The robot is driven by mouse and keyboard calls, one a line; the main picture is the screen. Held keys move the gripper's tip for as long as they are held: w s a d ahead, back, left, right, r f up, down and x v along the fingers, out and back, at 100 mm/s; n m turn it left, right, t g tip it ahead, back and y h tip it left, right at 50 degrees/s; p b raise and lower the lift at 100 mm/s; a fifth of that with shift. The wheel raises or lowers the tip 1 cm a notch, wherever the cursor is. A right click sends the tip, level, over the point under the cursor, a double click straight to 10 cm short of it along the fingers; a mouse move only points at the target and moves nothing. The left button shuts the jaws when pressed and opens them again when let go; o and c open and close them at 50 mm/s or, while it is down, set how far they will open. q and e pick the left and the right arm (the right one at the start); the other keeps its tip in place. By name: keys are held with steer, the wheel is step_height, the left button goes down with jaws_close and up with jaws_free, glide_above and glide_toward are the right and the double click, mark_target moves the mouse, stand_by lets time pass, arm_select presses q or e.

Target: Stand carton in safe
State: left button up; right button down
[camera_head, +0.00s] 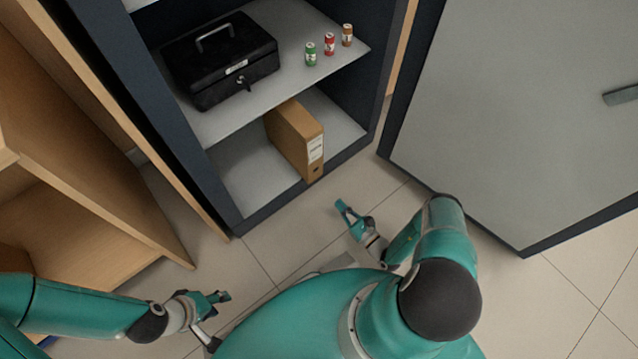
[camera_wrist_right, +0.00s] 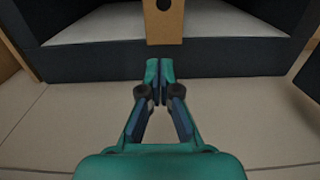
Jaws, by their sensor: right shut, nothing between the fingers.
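The brown carton (camera_head: 295,140) stands upright on the floor of the safe's lower compartment, its narrow labelled face toward the opening. The lower part of that face, with a round dark hole, shows in the right wrist view (camera_wrist_right: 164,25). The dark blue safe (camera_head: 225,190) is open. My right gripper (camera_head: 345,208) is shut and empty, in front of the safe and apart from the carton. In the right wrist view, its closed fingertips (camera_wrist_right: 160,66) point at the safe's front sill, below the carton. My left gripper (camera_head: 220,320) is open and empty at the lower left.
The safe door (camera_head: 500,110) stands open at the right. Wooden furniture (camera_head: 90,170) borders the left. Tiled floor lies clear in front.

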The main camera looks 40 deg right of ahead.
arm_select(q)
step_height(320, 180, down, 3)
steer(key=b, duration=0.2)
steer(key=shift+b, duration=0.3)
arm_select(e)
steer(key=w, duration=1.1)
steer(key=shift+w+a, duration=0.2)
steer(key=shift+a, duration=0.25)
steer(key=shift+w+d, duration=0.1)
